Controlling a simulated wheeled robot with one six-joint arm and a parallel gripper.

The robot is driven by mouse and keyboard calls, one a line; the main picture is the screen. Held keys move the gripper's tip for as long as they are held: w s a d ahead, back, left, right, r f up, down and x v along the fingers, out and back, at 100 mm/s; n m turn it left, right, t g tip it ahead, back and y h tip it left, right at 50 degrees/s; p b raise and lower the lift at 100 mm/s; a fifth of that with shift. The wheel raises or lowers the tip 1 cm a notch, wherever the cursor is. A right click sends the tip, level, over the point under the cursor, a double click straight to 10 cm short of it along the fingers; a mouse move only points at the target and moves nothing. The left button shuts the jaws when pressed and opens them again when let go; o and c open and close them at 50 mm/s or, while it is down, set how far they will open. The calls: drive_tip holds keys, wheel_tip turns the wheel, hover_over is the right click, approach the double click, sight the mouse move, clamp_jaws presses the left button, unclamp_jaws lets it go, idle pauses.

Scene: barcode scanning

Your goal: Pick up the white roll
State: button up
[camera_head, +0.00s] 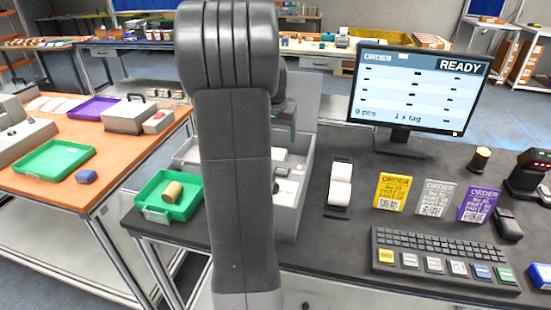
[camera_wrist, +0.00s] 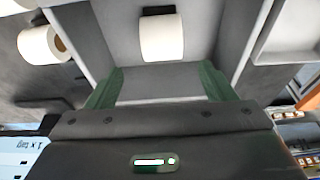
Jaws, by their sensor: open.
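One white roll (camera_wrist: 162,38) lies in a grey-walled compartment in the wrist view, against a dark patch, straight ahead of my gripper. In the head view a white roll (camera_head: 341,172) sits on a dark stand on the black table, right of the grey bin. My gripper (camera_wrist: 158,87) has green fingers spread apart, with nothing between them, short of the roll in the compartment. In the head view my gripper (camera_head: 292,122) is mostly hidden behind my arm, over the grey bin.
The grey bin (camera_head: 288,222) has dividing walls close around my gripper. The monitor (camera_head: 418,88), yellow, grey and purple order cards and a keyboard (camera_head: 440,262) occupy the right side.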

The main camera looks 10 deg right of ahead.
drive_tip(key=x, duration=0.9)
drive_tip(key=shift+a+f+p, duration=0.2)
drive_tip(key=shift+f+p, duration=0.1)
drive_tip(key=shift+p, duration=0.05)
drive_tip(key=shift+s, duration=0.1)
drive_tip(key=c, duration=1.1)
drive_tip(key=shift+r, duration=0.1)
